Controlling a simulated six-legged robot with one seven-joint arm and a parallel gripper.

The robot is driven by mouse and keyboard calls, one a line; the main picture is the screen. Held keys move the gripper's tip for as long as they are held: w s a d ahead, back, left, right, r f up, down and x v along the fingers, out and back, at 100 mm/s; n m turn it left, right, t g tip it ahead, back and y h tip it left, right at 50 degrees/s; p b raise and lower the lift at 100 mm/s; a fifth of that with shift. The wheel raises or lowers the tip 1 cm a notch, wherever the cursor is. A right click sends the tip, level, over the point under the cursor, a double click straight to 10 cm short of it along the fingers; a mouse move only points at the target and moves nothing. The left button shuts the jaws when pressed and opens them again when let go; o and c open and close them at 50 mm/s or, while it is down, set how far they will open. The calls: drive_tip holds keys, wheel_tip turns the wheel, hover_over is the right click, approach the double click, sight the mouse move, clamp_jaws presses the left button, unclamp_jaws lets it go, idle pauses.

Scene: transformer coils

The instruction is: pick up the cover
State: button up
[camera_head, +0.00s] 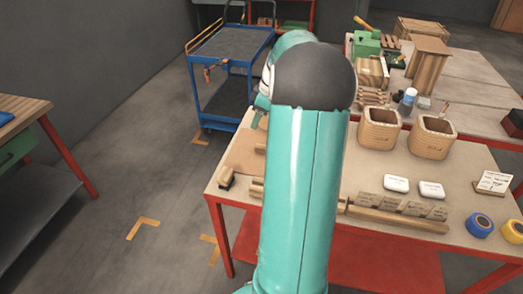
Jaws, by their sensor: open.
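I cannot tell for sure which thing is the cover. Two small white rounded blocks with dark print lie on the near wooden-topped table, a left white block (396,184) and a right white block (431,190). Behind them stand two open-topped wooden boxes, a left box (380,128) and a right box (432,136). My own teal arm fills the middle of the view and hides part of the table. My gripper is hidden behind the arm, so its fingers do not show.
The near table (465,160) has a red frame. A wooden bar with several small cards (396,205), a blue tape roll (480,225) and a yellow tape roll (512,231) lie near its front. A blue cart (228,48) stands behind.

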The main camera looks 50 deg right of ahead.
drive_tip(key=s+d+f, duration=0.4)
drive_tip(key=d+f, duration=0.1)
drive_tip(key=d, duration=0.3)
drive_tip(key=shift+t, duration=0.3)
drive_tip(key=x, duration=1.3)
drive_tip(key=shift+w+a+f, duration=0.2)
drive_tip(key=shift+a, duration=0.25)
clamp_jaws()
